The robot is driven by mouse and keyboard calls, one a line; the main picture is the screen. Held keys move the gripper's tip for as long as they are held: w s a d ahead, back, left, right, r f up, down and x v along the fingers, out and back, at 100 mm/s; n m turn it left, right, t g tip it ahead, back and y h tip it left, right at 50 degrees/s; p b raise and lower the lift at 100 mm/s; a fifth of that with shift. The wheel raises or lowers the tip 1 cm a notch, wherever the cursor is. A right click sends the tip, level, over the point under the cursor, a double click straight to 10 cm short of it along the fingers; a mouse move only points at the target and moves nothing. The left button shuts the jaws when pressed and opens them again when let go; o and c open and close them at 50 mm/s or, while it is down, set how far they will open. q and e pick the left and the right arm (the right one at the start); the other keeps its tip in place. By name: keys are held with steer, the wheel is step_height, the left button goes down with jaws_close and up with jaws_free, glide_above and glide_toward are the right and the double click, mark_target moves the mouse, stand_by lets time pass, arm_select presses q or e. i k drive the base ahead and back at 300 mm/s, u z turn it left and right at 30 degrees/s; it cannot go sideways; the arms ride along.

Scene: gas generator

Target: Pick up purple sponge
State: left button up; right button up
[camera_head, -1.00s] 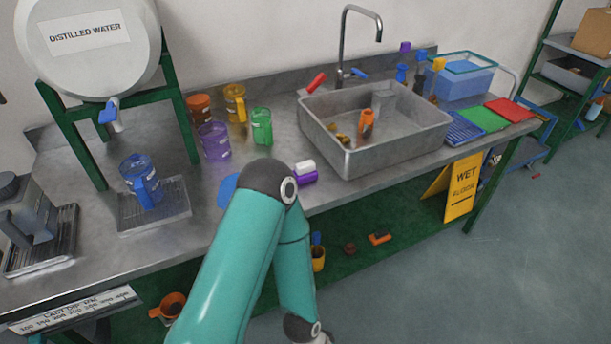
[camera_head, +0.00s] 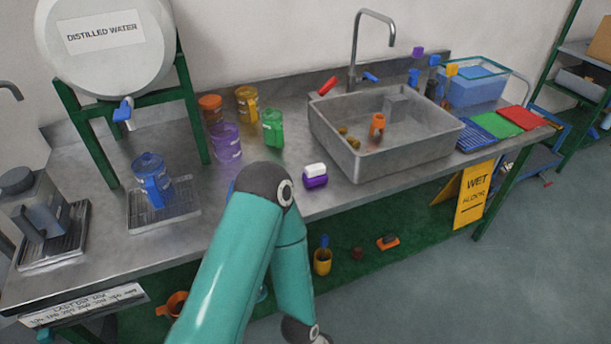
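The forearm bends down to a dark wrist joint at the bottom edge of the picture. Neither gripper shows in this view. A blue thing behind the elbow is mostly hidden.
A metal sink (camera_head: 385,150) stands right of the sponge. Green (camera_head: 272,128) and purple (camera_head: 226,142) jugs stand behind it. A blue jug (camera_head: 152,180) sits on a drip tray at left. A wet floor sign (camera_head: 473,194) stands at right.

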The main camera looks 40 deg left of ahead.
mark_target(314, 174)
steer(key=z, duration=0.7)
steer(key=i, duration=0.15)
steer(key=u, duration=2.85)
steer(key=k, duration=0.3)
steer(key=z, duration=0.6)
steer(key=k, duration=1)
steer(key=z, duration=0.75)
steer(key=i, duration=1.9)
steer(key=u, duration=0.2)
